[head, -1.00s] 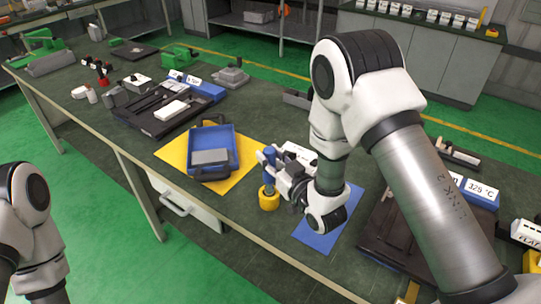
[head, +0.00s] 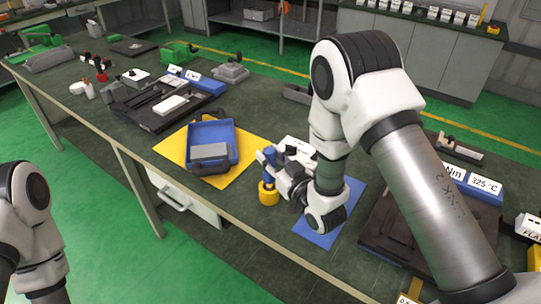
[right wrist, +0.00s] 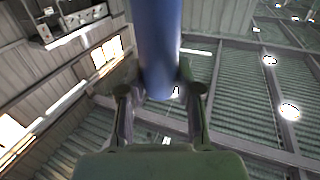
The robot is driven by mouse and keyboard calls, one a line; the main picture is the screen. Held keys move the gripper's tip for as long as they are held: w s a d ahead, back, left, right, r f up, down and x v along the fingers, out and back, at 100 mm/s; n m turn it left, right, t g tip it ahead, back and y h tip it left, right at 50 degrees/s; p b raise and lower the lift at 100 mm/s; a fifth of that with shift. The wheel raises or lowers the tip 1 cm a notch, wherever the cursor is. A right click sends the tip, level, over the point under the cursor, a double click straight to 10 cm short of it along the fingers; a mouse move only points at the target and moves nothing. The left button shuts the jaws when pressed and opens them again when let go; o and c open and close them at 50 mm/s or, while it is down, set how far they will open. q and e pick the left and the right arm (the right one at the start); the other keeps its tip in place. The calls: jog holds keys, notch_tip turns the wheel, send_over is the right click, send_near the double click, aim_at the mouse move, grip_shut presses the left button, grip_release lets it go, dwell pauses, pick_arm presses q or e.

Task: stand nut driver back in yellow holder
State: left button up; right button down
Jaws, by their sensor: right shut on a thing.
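The nut driver has a blue handle (head: 268,158) and stands about upright in the head view. My right gripper (head: 271,168) is shut on this handle. The yellow holder (head: 268,194) is directly below the handle, near the front edge of the bench. The lower end of the nut driver meets the holder in the picture; I cannot tell how deep it sits. In the right wrist view the blue handle (right wrist: 158,45) runs up between the two fingers. Only part of my left arm shows at the left edge; its gripper is out of view.
A blue bin (head: 222,134) with a grey block sits on a yellow mat (head: 238,172) left of the holder. A blue mat (head: 318,238) lies under my right wrist. Dark trays (head: 390,225) and (head: 150,117) lie farther right and left. The bench front edge is close.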

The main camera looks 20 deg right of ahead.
jog(key=shift+f+b, duration=0.8)
jog(key=shift+f, duration=0.15)
jog(key=c, duration=0.7)
grip_release()
jog(key=v, duration=1.2)
